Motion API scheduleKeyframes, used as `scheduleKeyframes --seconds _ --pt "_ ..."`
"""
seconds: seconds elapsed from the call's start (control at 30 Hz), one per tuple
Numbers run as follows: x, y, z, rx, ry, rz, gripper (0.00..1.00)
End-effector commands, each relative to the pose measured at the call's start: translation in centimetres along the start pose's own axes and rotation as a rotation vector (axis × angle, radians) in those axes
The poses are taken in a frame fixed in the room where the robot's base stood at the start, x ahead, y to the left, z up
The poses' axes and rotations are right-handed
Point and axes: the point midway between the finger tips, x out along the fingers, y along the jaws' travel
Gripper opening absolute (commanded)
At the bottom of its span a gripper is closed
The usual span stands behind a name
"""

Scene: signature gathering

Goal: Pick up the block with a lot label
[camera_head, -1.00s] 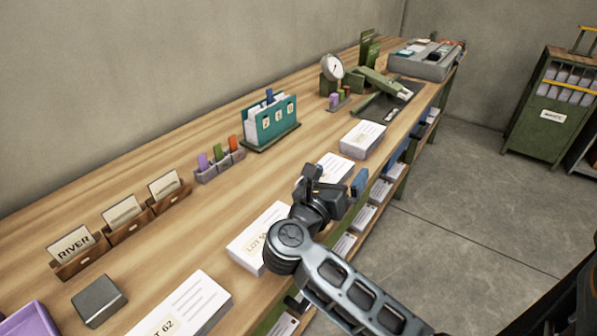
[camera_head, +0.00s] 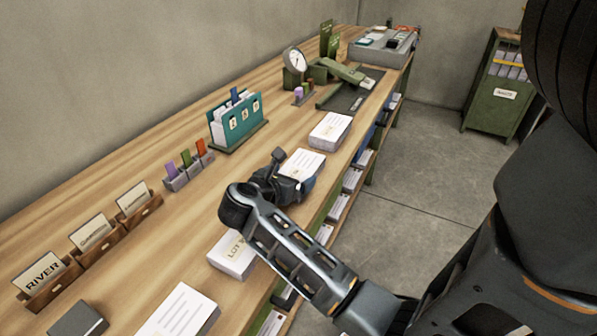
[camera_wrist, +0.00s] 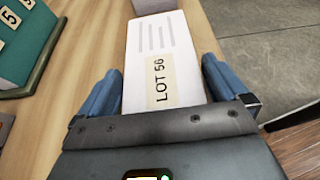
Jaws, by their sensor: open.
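A white block labelled LOT 56 (camera_wrist: 160,55) lies on the wooden bench (camera_head: 120,205), with grey printed lines on its top. In the wrist view it sits between the two blue fingers of my open gripper (camera_wrist: 161,68), one on each side. Whether either finger touches it is unclear. In the head view the same block (camera_head: 303,162) is partly hidden by my gripper (camera_head: 292,170). A similar white block (camera_head: 330,127) lies beyond it. Two more lie nearer, one with a LOT label (camera_head: 232,258) partly behind my arm, the other (camera_head: 180,312) cut by the frame edge.
A teal file holder (camera_head: 237,123) and a pen rack (camera_head: 188,170) stand behind the row of blocks. Card holders (camera_head: 90,238) stand at the left. A dial device (camera_head: 294,64) and a grey tray (camera_head: 382,52) are farther back.

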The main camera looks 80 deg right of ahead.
Motion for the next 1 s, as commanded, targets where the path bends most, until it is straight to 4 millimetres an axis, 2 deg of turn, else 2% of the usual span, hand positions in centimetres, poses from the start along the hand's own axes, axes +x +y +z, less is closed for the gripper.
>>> scheduleKeyframes --seconds 0.3,0.8,1.0 --pt "0.63 -0.01 -0.05 0.0 0.001 0.001 1.0" --pt "0.6 -0.01 -0.03 0.0 0.0 0.0 0.52" --pt "0.58 0.0 0.04 0.0 -0.001 0.001 0.52"
